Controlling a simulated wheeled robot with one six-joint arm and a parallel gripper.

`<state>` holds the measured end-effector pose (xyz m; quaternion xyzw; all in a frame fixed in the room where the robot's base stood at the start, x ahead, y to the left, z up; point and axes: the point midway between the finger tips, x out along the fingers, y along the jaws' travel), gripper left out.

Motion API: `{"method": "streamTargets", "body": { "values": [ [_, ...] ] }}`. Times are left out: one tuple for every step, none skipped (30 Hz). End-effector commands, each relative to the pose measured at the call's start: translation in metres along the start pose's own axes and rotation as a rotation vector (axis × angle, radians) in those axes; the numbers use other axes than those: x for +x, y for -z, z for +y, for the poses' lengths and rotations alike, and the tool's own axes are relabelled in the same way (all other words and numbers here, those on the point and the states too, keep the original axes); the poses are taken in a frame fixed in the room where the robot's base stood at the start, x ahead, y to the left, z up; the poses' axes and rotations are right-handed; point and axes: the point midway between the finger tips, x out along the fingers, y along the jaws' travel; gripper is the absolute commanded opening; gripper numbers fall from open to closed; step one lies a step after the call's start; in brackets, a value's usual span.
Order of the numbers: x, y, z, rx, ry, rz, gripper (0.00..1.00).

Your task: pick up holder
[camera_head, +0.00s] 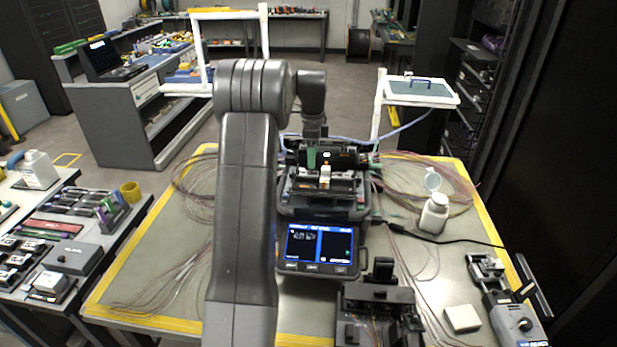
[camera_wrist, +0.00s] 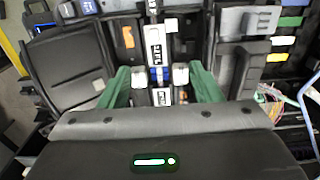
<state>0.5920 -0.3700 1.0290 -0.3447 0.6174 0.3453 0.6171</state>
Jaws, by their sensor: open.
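A fusion splicer (camera_head: 320,207) with a lit blue screen stands on the table in the head view. A narrow black-and-white piece with printed marks, which looks like the holder (camera_wrist: 155,45), lies in the splicer's middle in the wrist view. A small white part, perhaps the same piece, shows below my gripper (camera_head: 318,160) in the head view. In the wrist view my gripper (camera_wrist: 160,78) has two green fingers spread apart, one on each side of the holder's near end. The fingers look empty. I cannot tell their height above it, and the gripper body hides what lies nearer.
Thin fibers and cables lie loose on the table (camera_head: 150,270) on both sides. A white bottle (camera_head: 434,213) stands right of the splicer. A black device (camera_head: 380,305) and a grey tool (camera_head: 515,315) sit at the front right. A side bench (camera_head: 100,235) stands left.

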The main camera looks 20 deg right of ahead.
Motion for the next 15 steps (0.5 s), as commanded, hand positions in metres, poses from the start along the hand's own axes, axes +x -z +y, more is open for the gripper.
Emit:
{"method": "streamTargets", "body": {
  "values": [
    [0.004, 0.000, 0.000, -0.001, 0.000, 0.000, 0.58],
    [0.005, 0.000, 0.000, -0.001, 0.000, 0.000, 0.58],
    [0.007, 0.000, 0.001, -0.001, -0.001, 0.000, 0.58],
    [0.009, -0.001, 0.001, -0.001, -0.001, 0.000, 0.58],
    [0.011, -0.001, 0.001, -0.001, -0.002, 0.000, 0.58],
    [0.015, -0.002, 0.001, -0.001, -0.002, 0.000, 0.58],
    [0.019, -0.002, 0.002, -0.002, -0.003, 0.000, 0.58],
    [0.024, -0.003, 0.003, -0.002, -0.004, 0.000, 0.58],
    [0.030, -0.004, 0.004, -0.002, -0.003, 0.000, 0.58],
    [0.034, -0.005, 0.004, -0.002, -0.003, 0.000, 0.58],
    [0.039, -0.006, 0.005, -0.002, -0.003, 0.000, 0.58],
    [0.046, -0.005, 0.004, -0.002, -0.003, 0.000, 0.58],
    [0.049, -0.005, 0.004, -0.002, -0.002, 0.000, 0.58],
    [0.052, -0.005, 0.004, -0.002, -0.001, 0.000, 0.58],
    [0.055, -0.005, 0.004, -0.002, -0.001, 0.000, 0.58]
  ]
}}
